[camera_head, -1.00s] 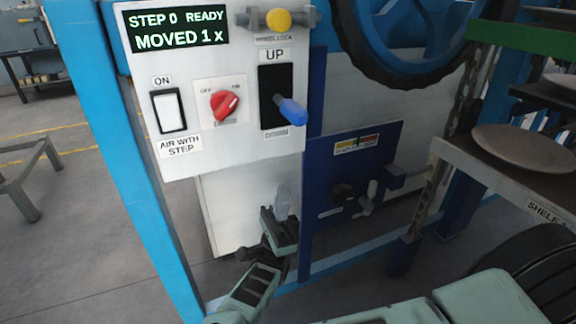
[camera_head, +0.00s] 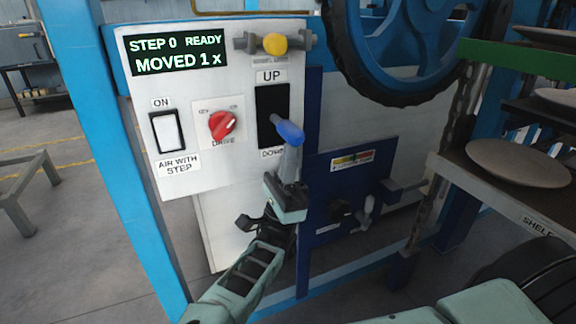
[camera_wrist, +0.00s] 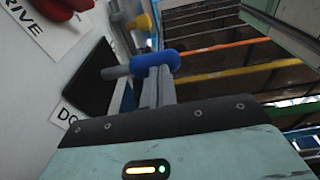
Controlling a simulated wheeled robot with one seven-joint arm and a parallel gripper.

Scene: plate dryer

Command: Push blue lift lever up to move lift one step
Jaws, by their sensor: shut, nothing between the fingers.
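The blue lift lever (camera_head: 289,132) sticks out of a black slot plate marked UP at its top and DOWN at its bottom, on the white control panel. Its blue knob also shows in the wrist view (camera_wrist: 155,63). My gripper (camera_head: 289,152) is shut and empty, pointing up. Its fingertips are right under the knob; whether they touch it I cannot tell. In the wrist view the fingers (camera_wrist: 158,88) reach up to the knob's underside. The display (camera_head: 172,53) reads "STEP 0 READY" and "MOVED 1 x".
A red drive knob (camera_head: 222,124), a white ON switch (camera_head: 167,131) and a yellow-tipped handle (camera_head: 275,44) are on the same panel. A large wheel (camera_head: 400,50) is above right. Shelves with plates (camera_head: 518,161) stand at the right.

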